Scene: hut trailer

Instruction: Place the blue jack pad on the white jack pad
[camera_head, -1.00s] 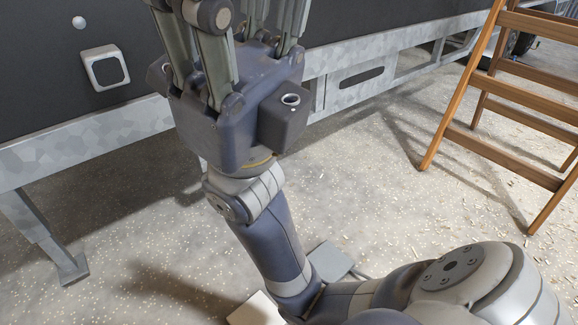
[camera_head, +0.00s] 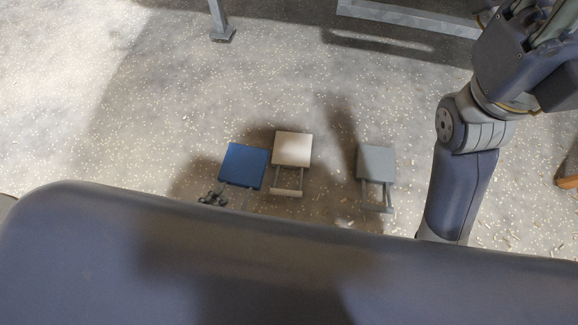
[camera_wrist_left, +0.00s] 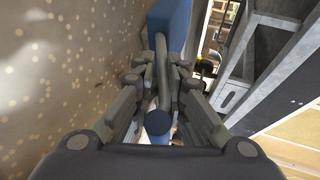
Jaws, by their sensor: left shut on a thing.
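A blue round end (camera_wrist_left: 157,122) shows between the fingers. The fingers hide most of it, so I cannot tell its full shape.
A grey jack pad (camera_head: 376,162) lies right of the white one. A metal support leg (camera_head: 221,22) and a trailer rail (camera_head: 410,18) stand at the back. The floor beyond the pads is clear.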

